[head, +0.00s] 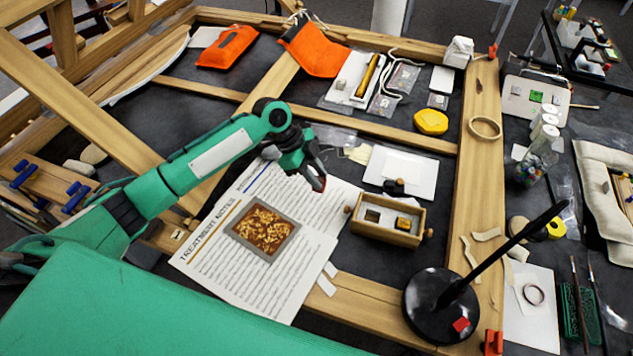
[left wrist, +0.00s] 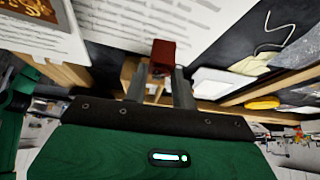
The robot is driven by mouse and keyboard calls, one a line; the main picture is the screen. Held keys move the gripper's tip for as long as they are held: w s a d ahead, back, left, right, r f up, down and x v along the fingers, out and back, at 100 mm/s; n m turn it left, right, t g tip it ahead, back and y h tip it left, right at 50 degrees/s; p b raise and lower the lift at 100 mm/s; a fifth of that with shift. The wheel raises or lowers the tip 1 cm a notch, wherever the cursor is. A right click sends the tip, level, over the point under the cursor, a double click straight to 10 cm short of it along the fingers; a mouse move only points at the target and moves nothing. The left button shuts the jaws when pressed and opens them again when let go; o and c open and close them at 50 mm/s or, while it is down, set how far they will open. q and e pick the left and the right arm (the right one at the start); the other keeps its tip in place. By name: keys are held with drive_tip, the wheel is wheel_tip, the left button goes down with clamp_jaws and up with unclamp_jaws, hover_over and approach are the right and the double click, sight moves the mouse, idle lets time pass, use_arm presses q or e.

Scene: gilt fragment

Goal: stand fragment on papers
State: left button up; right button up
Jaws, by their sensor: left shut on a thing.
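My left gripper (head: 316,177) is shut on a small dark red block, which I take to be the fragment (left wrist: 163,53). The block shows clearly between the fingertips in the left wrist view. In the head view the gripper mostly hides it. The gripper hangs over the upper right part of the printed papers (head: 307,249), and the block appears to be above them, not resting. The papers overlap, are headed "Treatment Notes" and bear a framed picture (head: 262,230) of gilt ornament. My right gripper is not in view.
A wooden box (head: 372,232) with compartments stands right of the papers, holding a small brown-gold piece (head: 403,222). A black round-based stand (head: 425,305) with a slanted rod is front right. White sheets (head: 405,165) lie behind the box. Wooden frame bars surround the area.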

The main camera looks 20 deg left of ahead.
use_arm(q)
wheel_tip(320, 180, down, 4)
drive_tip(key=shift+p, duration=0.5)
drive_tip(key=shift+f, duration=0.25)
drive_tip(key=shift+f, duration=0.1)
drive_tip(key=shift+f, duration=0.15)
drive_tip(key=o, duration=0.9)
drive_tip(key=shift+o, duration=0.2)
drive_tip(key=shift+r, duration=0.2)
